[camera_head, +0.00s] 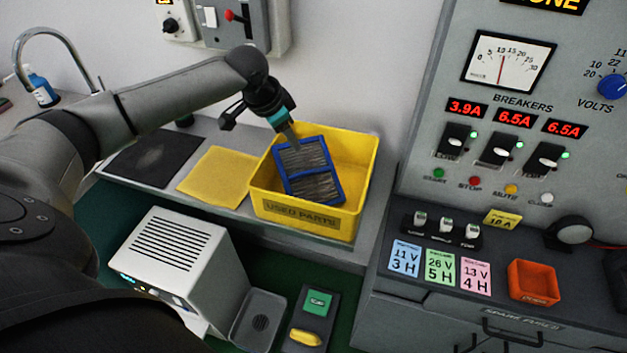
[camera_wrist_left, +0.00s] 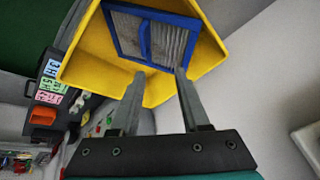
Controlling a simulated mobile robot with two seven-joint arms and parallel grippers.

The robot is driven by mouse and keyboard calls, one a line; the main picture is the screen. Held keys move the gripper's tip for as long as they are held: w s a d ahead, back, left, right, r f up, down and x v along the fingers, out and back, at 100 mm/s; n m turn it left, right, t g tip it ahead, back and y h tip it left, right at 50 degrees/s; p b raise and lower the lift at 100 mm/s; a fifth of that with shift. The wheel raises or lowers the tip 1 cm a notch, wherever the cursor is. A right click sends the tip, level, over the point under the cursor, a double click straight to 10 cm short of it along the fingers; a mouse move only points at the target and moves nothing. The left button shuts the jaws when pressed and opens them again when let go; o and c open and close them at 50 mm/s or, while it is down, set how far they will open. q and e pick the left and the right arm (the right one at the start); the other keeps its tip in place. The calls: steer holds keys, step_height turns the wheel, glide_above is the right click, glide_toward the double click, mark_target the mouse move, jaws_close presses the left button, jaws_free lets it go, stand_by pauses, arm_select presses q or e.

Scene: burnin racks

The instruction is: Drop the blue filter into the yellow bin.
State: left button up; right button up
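The blue filter (camera_head: 308,172) has a blue frame with a middle bar and grey pleats. It is tilted within the opening of the yellow bin (camera_head: 360,165), which is labelled "USED PARTS". Whether it rests on the bin floor is hard to tell. My left gripper (camera_head: 293,140) points down at the filter's upper edge. In the left wrist view my left gripper (camera_wrist_left: 160,74) has its fingers apart with a clear gap between them, and the filter (camera_wrist_left: 155,38) lies just beyond the tips, over the bin (camera_wrist_left: 85,62). My right gripper is not in view.
The bin stands on a grey shelf beside a yellow mat (camera_head: 218,177) and a dark mat (camera_head: 152,157). A white vented box (camera_head: 180,255) is in front. A breaker panel (camera_head: 520,100) and an orange tray (camera_head: 532,282) are at the right.

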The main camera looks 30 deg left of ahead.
arm_select(q)
steer(key=v, duration=1.5)
steer(key=shift+d, duration=0.1)
